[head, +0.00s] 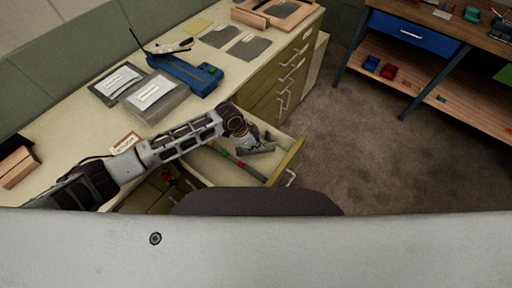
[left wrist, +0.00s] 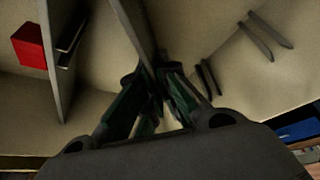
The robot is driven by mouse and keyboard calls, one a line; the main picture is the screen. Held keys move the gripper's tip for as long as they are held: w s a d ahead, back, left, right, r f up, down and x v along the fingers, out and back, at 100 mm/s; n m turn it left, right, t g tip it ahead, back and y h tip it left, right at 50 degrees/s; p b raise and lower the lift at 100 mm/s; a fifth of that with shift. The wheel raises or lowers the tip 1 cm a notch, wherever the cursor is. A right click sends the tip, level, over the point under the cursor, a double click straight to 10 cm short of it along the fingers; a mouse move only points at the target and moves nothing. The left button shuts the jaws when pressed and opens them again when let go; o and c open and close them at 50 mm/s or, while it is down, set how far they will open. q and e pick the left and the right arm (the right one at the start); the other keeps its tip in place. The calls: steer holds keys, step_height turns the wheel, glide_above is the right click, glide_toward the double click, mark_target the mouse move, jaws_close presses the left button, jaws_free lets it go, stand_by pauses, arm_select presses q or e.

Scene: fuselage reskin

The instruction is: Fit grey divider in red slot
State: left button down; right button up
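My left gripper (head: 262,147) is reaching down into an open drawer (head: 290,160) of the beige cabinet. In the left wrist view its dark green fingers (left wrist: 152,88) close together on the edge of a thin upright panel, the grey divider (left wrist: 136,28). A red block (left wrist: 30,46), which looks like the red slot piece, is at the left of that view, beside another thin upright panel (left wrist: 58,70). In the head view a small red piece (head: 240,163) shows in the drawer under the gripper. The divider's lower edge is hidden. My right gripper is not in view.
Pairs of dark upright strips (left wrist: 262,36) stand on the drawer floor. On the worktop are a blue tool (head: 185,72), grey trays (head: 158,95) and a small sign (head: 128,142). A wooden bench (head: 450,90) stands right, with open carpet between.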

arm_select(q)
steer(key=shift+r, duration=0.1)
steer(key=shift+r, duration=4.9)
steer(key=shift+r, duration=0.1)
